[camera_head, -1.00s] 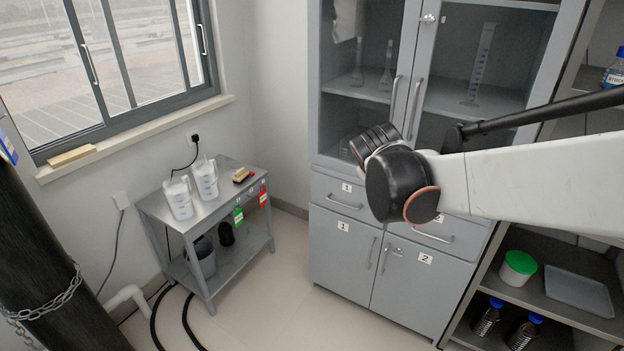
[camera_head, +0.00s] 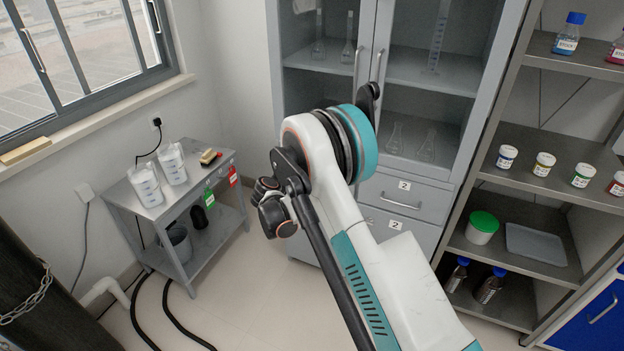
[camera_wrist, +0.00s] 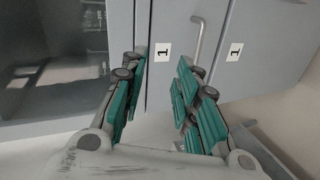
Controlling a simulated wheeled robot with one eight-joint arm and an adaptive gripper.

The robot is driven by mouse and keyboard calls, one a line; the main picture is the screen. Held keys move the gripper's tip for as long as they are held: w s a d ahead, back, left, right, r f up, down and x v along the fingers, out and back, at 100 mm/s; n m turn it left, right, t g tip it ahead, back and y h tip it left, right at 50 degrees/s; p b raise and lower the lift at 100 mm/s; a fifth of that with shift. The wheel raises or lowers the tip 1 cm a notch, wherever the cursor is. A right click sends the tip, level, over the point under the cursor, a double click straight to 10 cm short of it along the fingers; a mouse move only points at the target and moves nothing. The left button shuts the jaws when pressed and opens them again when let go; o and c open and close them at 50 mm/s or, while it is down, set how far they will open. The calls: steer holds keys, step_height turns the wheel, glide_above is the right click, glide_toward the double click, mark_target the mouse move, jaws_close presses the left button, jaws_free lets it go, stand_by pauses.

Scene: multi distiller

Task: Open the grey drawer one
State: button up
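The grey drawer one (camera_wrist: 174,25) shows in the wrist view, turned on its side, with a white "1" label (camera_wrist: 162,52) and a slim metal handle (camera_wrist: 197,40). Its front looks flush with the cabinet. My gripper (camera_wrist: 163,76) is open, its two green-padded fingers spread and nothing between them. The handle's near end lies by the right fingertip; I cannot tell whether they touch. In the head view my gripper (camera_head: 274,207) shows only in part, and my arm hides drawer one.
The grey cabinet (camera_head: 272,65) has glass doors above and drawer two (camera_head: 425,200) to the right. A cupboard door marked "1" (camera_wrist: 265,55) adjoins drawer one. A metal cart (camera_head: 123,197) with beakers stands left; open shelves (camera_head: 553,250) stand right. Clear floor lies between cart and cabinet.

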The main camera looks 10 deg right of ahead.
step_height(320, 180, down, 10)
steer(key=a+n+t, duration=0.1)
steer(key=a+n, duration=0.1)
steer(key=a, duration=0.1)
steer(key=shift+h, duration=0.4)
steer(key=shift+r+b+x, duration=0.15)
steer(key=shift+b+x, duration=0.9)
steer(key=shift+x, duration=2.5)
steer(key=shift+r+b+x, duration=0.2)
steer(key=shift+b+x, duration=0.8)
steer(key=shift+x, duration=2.6)
steer(key=shift+w+a, duration=0.1)
steer(key=shift+w, duration=0.05)
jaws_close()
